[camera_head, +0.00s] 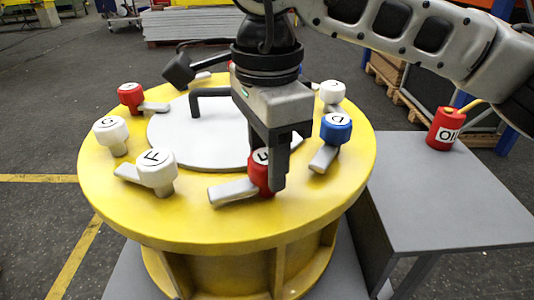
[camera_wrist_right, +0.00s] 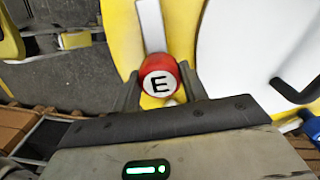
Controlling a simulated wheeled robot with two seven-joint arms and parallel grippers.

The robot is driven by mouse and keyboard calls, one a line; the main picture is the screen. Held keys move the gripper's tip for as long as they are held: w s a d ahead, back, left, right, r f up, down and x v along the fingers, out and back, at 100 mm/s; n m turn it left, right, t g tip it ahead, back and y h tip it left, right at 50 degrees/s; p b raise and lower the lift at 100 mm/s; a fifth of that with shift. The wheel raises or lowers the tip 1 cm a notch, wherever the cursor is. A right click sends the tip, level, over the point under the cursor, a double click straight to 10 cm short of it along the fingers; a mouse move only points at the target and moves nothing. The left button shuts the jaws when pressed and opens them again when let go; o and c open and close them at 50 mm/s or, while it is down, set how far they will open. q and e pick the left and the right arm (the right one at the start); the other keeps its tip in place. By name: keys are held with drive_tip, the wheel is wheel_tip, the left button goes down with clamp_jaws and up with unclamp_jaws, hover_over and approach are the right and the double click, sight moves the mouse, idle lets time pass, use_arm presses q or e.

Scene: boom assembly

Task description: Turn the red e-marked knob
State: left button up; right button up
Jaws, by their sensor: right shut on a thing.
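The red E-marked knob (camera_head: 257,180) stands near the front rim of the round yellow table (camera_head: 110,200). Its grey lever (camera_head: 233,192) points to the left in the head view. My right gripper (camera_head: 275,182) comes down from above and is shut on this knob, hiding part of it. In the right wrist view the knob (camera_wrist_right: 159,76) sits between the two fingers, its E facing the camera and its pale lever (camera_wrist_right: 151,25) running up the picture. My left gripper is not in view.
Around the rim stand a blue D knob (camera_head: 336,128), white F (camera_head: 156,168) and G (camera_head: 110,132) knobs, and a red knob (camera_head: 131,96). A white disc with a black handle (camera_head: 195,103) fills the middle. A red oil can (camera_head: 443,128) stands on a grey side table (camera_head: 440,190).

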drive_tip(key=shift+r, duration=0.1)
drive_tip(key=o, duration=1)
drive_tip(key=shift+c, duration=0.2)
use_arm(q)
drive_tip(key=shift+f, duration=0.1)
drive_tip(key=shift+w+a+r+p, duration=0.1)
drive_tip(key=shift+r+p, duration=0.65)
drive_tip(key=shift+p, duration=0.45)
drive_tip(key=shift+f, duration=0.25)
use_arm(e)
wheel_tip(320, 180, up, 16)
